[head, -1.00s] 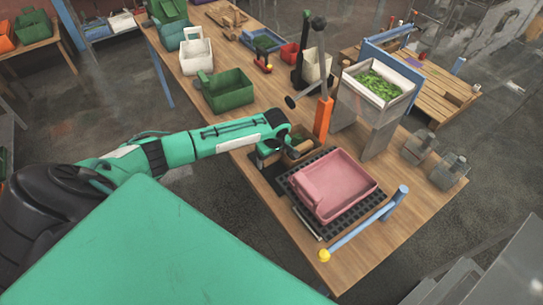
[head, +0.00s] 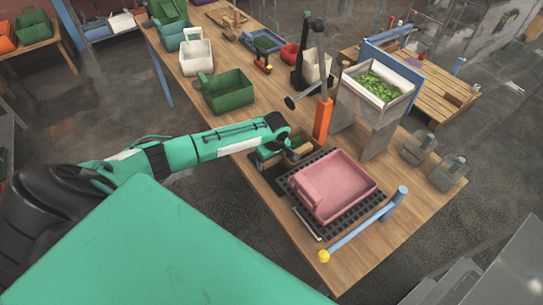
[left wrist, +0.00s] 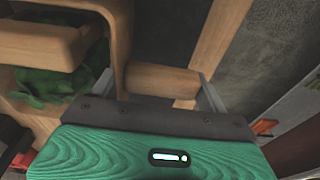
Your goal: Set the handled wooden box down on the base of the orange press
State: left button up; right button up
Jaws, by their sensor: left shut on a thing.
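The handled wooden box (head: 300,153) is at the foot of the orange press (head: 323,119), partly hidden by my left gripper (head: 280,150). In the left wrist view, my gripper's two fingers (left wrist: 158,90) are shut on the box's round wooden handle (left wrist: 160,79). The box (left wrist: 50,42) fills the upper left there, with green leafy contents (left wrist: 62,82). A dark base plate (head: 270,180) shows beside and below the box. I cannot tell whether the box touches the base. My right gripper is not in view.
A pink bin (head: 335,183) on a black grid mat (head: 318,222) stands just in front of the press. A blue bar (head: 365,225) runs along the mat's right side. A hopper with green leaves (head: 378,88) stands to the right. A green bin (head: 228,92) stands farther back.

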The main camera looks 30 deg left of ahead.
pick_arm(q)
jog(key=o, duration=1.2)
jog(key=shift+o, duration=0.2)
notch_tip(320, 180, up, 14)
jog(key=d+b, duration=0.1)
jog(key=b, duration=0.3)
jog(key=shift+s+d, duration=0.3)
jog(key=shift+s, duration=0.05)
